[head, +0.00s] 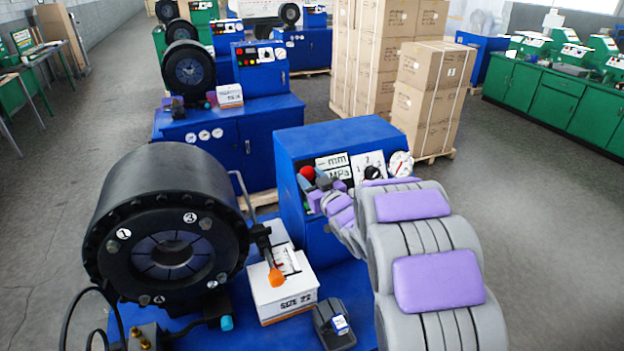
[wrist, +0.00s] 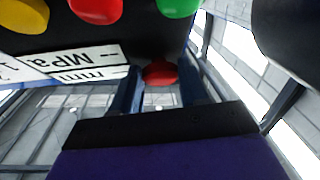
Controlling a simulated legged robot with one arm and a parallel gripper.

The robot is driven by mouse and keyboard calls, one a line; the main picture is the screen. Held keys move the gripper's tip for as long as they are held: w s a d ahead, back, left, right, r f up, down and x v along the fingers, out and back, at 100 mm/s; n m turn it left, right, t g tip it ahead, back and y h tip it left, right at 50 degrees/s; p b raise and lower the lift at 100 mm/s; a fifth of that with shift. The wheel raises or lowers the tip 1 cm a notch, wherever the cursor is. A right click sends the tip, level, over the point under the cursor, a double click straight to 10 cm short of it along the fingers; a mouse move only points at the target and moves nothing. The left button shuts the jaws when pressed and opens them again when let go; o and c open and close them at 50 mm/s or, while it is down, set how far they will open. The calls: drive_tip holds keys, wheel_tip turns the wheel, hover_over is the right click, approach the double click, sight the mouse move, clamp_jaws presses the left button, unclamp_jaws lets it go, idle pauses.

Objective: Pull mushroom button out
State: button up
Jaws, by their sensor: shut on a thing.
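The red mushroom button (head: 306,172) sits on the front of the blue control box (head: 300,150), left of the mm/MPa labels. It also shows in the wrist view (wrist: 160,73), between the two fingertips. My gripper (head: 314,181) reaches the panel from the right and is shut on the button. In the wrist view my gripper (wrist: 160,88) has one finger on each side of the red cap. The button's stem is hidden, so I cannot tell how far out it stands.
In the wrist view, yellow (wrist: 25,14), red (wrist: 97,10) and green (wrist: 179,7) buttons line the panel close by. A dial gauge (head: 400,164) is at the panel's right. The black crimper head (head: 170,225) and a white box (head: 283,292) stand left.

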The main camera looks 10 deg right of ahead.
drive_tip(key=shift+f, duration=0.15)
clamp_jaws()
drive_tip(key=shift+s, duration=0.1)
drive_tip(key=shift+s+d+r+p, duration=0.1)
drive_tip(key=shift+s+r+p, duration=0.3)
drive_tip(key=o, duration=0.6)
unclamp_jaws()
drive_tip(key=shift+o, duration=0.6)
drive_tip(key=shift+s, duration=0.1)
